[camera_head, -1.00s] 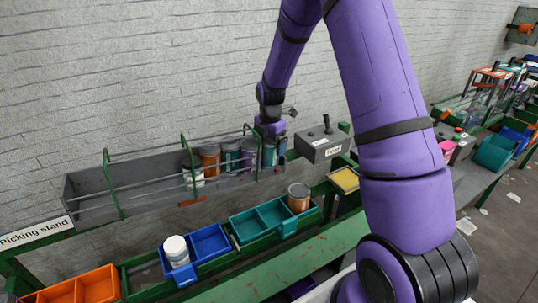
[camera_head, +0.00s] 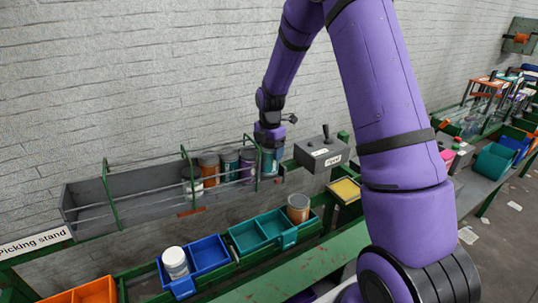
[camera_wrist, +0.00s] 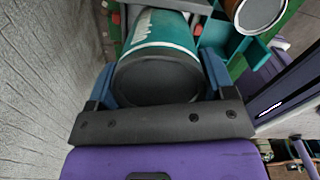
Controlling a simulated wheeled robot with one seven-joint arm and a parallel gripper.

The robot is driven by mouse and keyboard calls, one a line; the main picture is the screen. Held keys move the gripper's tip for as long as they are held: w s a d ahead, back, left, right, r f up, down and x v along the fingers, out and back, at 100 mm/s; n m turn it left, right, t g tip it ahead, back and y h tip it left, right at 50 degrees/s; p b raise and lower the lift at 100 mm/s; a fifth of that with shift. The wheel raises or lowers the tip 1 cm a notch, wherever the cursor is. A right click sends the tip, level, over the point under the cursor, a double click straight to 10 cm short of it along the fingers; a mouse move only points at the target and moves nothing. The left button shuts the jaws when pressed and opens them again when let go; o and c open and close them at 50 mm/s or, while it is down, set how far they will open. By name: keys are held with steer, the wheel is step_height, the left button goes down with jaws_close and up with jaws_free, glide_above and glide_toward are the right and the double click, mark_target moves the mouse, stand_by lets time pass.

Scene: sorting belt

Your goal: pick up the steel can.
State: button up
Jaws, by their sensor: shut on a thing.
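A steel can with a teal label (camera_head: 271,162) stands at the right end of the grey wire-fronted rack (camera_head: 85,196). My gripper (camera_head: 270,149) reaches down onto its top from above. In the wrist view the can (camera_wrist: 165,32) has a dark round end and sits between the two blue fingers of my gripper (camera_wrist: 160,76), which is shut on it. The can's base is partly behind the rack's rail, and I cannot tell whether it is clear of the rack floor.
Close left in the rack stand a purple can (camera_head: 248,166), another teal can (camera_head: 229,162), a brown can (camera_head: 209,170) and a white can (camera_head: 192,186). A grey control box (camera_head: 321,152) is just right. Blue bins (camera_head: 209,254) and teal bins (camera_head: 262,231) lie below.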

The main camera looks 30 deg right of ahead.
steer(key=shift+s+r, duration=0.2)
steer(key=shift+r, duration=0.3)
steer(key=shift+s+r, duration=0.2)
steer(key=shift+r, duration=0.3)
steer(key=s, duration=1.7)
steer(key=shift+s, duration=0.15)
stand_by(3.1)
